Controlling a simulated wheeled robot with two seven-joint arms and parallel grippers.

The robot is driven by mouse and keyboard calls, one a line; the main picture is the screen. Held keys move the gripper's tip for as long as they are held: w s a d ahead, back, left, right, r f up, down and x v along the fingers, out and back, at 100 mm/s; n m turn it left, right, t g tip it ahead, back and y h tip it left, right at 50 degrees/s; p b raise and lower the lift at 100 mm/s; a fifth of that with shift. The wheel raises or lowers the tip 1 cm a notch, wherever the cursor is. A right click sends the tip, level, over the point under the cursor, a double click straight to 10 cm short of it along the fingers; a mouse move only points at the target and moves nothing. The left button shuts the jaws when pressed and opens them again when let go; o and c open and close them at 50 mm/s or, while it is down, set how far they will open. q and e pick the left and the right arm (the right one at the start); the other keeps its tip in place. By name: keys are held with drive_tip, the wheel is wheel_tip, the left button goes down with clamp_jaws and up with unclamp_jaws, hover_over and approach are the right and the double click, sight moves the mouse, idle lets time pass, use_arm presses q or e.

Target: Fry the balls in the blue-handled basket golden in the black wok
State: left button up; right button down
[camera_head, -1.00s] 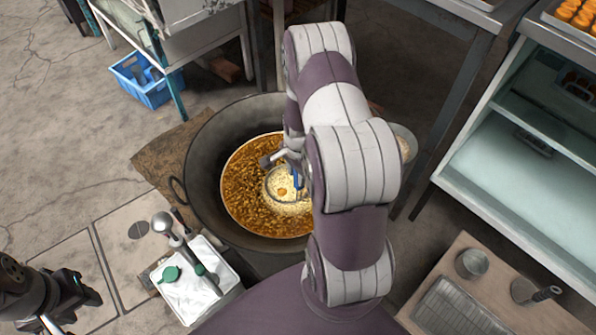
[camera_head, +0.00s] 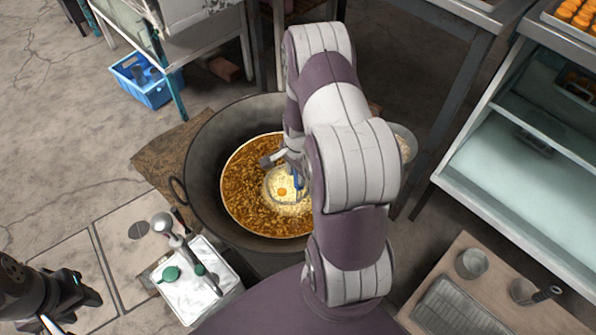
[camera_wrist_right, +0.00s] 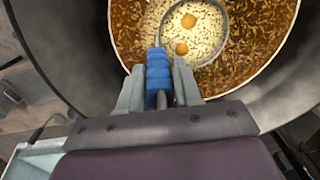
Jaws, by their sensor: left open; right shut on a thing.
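The black wok (camera_head: 205,165) stands on the floor, filled with bubbling golden-brown oil (camera_head: 240,185). My right gripper (camera_wrist_right: 160,85) is shut on the blue handle (camera_wrist_right: 158,70) of the basket; the handle also shows in the head view (camera_head: 298,181). The basket (camera_wrist_right: 163,22) sits low in the oil amid pale foam, its mesh mostly hidden. One ball (camera_head: 282,191) shows in the head view. My left gripper (camera_head: 82,298) is open and empty, left of the wok.
A white tray (camera_head: 215,303) with a green-lidded item and a ladle (camera_head: 162,223) lies in front of the wok. A pale bowl (camera_head: 404,140) is partly hidden behind my right arm. A wooden table (camera_head: 430,272) holds a wire rack (camera_head: 455,308) and a metal cup (camera_head: 472,263).

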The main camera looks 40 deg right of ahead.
drive_tip(key=shift+r, duration=0.1)
wheel_tip(320, 180, up, 19)
drive_tip(key=p, duration=1.7)
drive_tip(key=shift+f, duration=0.2)
idle(0.7)
wheel_tip(320, 180, up, 4)
drive_tip(key=p, duration=0.4)
